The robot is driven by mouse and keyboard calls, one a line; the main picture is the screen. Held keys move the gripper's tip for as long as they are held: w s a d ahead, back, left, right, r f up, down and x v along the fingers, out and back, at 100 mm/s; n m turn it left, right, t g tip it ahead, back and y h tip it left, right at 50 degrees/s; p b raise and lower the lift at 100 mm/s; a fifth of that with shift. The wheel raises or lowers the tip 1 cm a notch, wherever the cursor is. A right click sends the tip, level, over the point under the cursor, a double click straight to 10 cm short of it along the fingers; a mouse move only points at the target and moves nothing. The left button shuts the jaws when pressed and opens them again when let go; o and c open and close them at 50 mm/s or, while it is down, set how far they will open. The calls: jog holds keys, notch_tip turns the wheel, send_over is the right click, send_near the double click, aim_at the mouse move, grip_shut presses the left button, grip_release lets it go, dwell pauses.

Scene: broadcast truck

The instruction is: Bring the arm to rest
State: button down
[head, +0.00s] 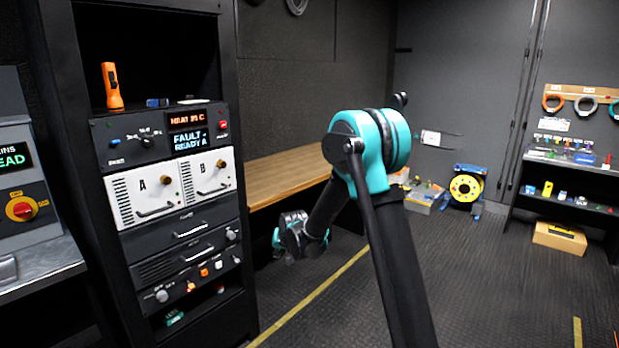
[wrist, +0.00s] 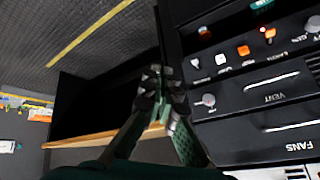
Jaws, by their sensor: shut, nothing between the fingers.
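My arm (head: 372,150) rises from the bottom of the head view, with a teal elbow, and bends down to the left. My gripper hangs at the end of it, in front of the wooden bench and right of the rack; its fingertips are hard to make out in the head view. In the wrist view my gripper (wrist: 158,82) has its two fingers together at the tips, with nothing between them. It touches nothing that I can see.
The equipment rack (head: 225,90) with modules A and B stands close on the left; its lower panels (wrist: 250,90) fill the right of the wrist view. A wooden bench (head: 285,172) is behind. A yellow cable reel (head: 466,188) and shelves (head: 570,158) are farther right. Open floor (head: 500,270) lies right.

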jog(key=s+d+r+h, duration=0.1)
jog(key=s+d+r, duration=0.2)
jog(key=s+d, duration=0.6)
jog(key=s+d+r+h, duration=0.1)
jog(key=s+d+r, duration=0.2)
jog(key=s+d, duration=0.5)
jog(key=s+d+f+g, duration=0.1)
jog(key=s+d, duration=0.6)
jog(key=s, duration=0.2)
jog(key=s+d+f+g+h, duration=0.1)
jog(key=s+d+f, duration=0.1)
jog(key=s+d, duration=0.4)
jog(key=s, duration=0.3)
jog(key=shift+s+d+f+m, duration=0.15)
jog(key=shift+s+d+m, duration=0.25)
jog(key=shift+a, duration=0.1)
